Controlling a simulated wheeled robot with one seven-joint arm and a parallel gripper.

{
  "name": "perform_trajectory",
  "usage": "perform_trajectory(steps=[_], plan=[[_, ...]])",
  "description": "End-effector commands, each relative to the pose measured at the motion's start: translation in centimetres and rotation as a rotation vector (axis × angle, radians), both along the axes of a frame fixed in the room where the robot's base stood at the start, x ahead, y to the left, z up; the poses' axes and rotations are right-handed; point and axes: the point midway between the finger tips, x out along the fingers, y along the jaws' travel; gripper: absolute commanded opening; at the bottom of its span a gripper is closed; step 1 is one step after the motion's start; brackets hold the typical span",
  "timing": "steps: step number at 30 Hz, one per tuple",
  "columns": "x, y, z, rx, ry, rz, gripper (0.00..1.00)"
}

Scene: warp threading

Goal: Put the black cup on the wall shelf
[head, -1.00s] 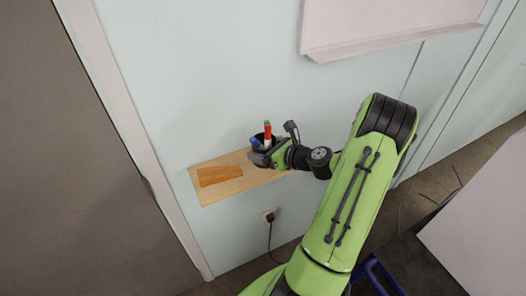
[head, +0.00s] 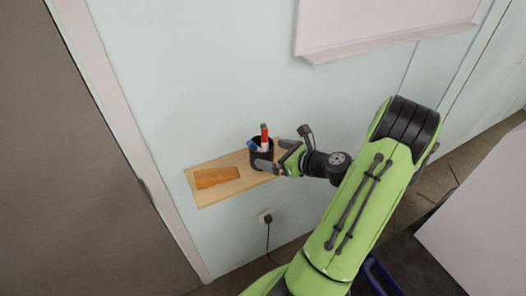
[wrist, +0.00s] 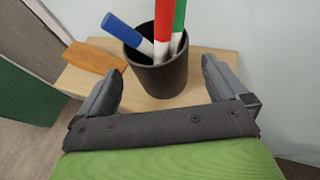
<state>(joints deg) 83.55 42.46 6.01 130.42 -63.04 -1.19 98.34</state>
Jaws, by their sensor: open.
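The black cup (head: 257,156) stands upright on the wooden wall shelf (head: 214,197), with several markers in it. In the wrist view the cup (wrist: 159,80) shows a blue, a red and a green marker (wrist: 178,22) leaning out, and it rests on the shelf (wrist: 205,90). My gripper (head: 276,155) is open just to the right of the cup. In the wrist view the fingers of my gripper (wrist: 160,88) are spread wide, one on each side of the cup's near side, with gaps between them and the cup.
An orange-brown wooden block (head: 215,177) lies on the left part of the shelf. A wall socket with a plug (head: 266,217) is below the shelf. A pale board with a ledge (head: 380,30) hangs above right. A brown door (head: 70,170) stands at left.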

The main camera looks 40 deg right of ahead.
Motion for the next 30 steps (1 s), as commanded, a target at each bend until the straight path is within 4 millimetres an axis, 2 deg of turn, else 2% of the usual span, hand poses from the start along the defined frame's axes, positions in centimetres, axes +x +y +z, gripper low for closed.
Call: perform_trajectory(steps=[1, 3, 6, 9, 11, 14, 17, 20, 21, 24, 27, 30], plan=[[-1.4, -0.3, 0.6, -0.001, 0.001, -0.007, 1.00], [-3.0, -0.4, 1.3, -0.001, 0.000, -0.006, 1.00], [-4.7, -0.6, 2.0, -0.001, 0.000, -0.004, 1.00], [-5.7, -0.6, 2.4, 0.000, 0.000, -0.001, 1.00], [-5.6, -0.1, 2.6, -0.024, 0.009, 0.027, 1.00], [-3.8, 3.4, 3.2, -0.196, 0.076, 0.220, 1.00], [-2.2, 9.0, 4.0, -0.496, 0.160, 0.545, 1.00], [-2.3, 15.0, 5.3, -0.862, 0.210, 0.929, 1.00], [-2.8, 17.1, 6.0, -1.017, 0.214, 1.085, 1.00], [-5.0, 21.6, 8.2, -1.391, 0.187, 1.433, 1.00], [-8.1, 24.7, 10.7, -1.744, 0.111, 1.719, 1.00], [-11.4, 26.3, 12.6, -2.025, 0.008, 1.915, 1.00]])
